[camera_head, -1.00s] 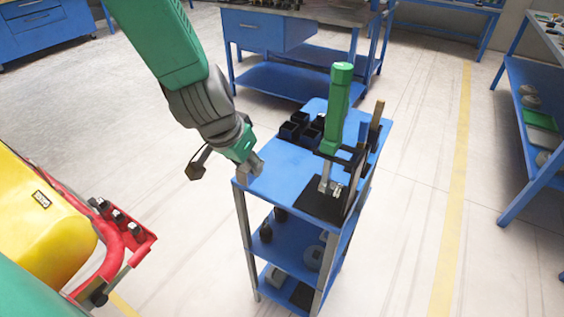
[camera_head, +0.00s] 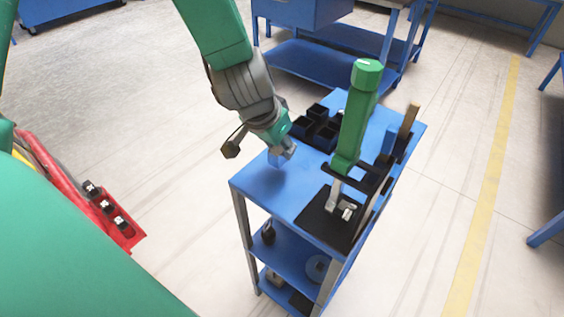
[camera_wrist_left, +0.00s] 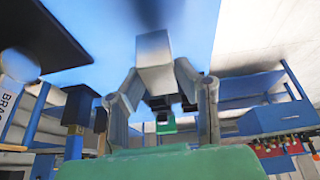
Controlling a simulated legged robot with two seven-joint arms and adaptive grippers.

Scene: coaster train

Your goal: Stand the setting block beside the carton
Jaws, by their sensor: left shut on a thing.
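My left gripper (camera_head: 287,150) is over the near left part of the blue cart top (camera_head: 275,190). In the left wrist view, its two fingers (camera_wrist_left: 160,85) are shut on a grey block (camera_wrist_left: 153,60), probably the setting block. The block (camera_head: 276,159) shows as a small pale shape below the fingers in the head view. I cannot tell whether it touches the cart top. I cannot make out the carton for sure. A white surface lettered "BRAC" (camera_wrist_left: 12,95) is cut off at the left edge of the left wrist view. My right gripper is not in view.
Black open bins (camera_head: 315,130) stand behind my left gripper on the cart. To the right, a tall green upright device (camera_head: 357,120) stands by a black plate (camera_head: 318,222). The cart top's near left part is bare. Blue workbenches (camera_head: 330,55) stand behind.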

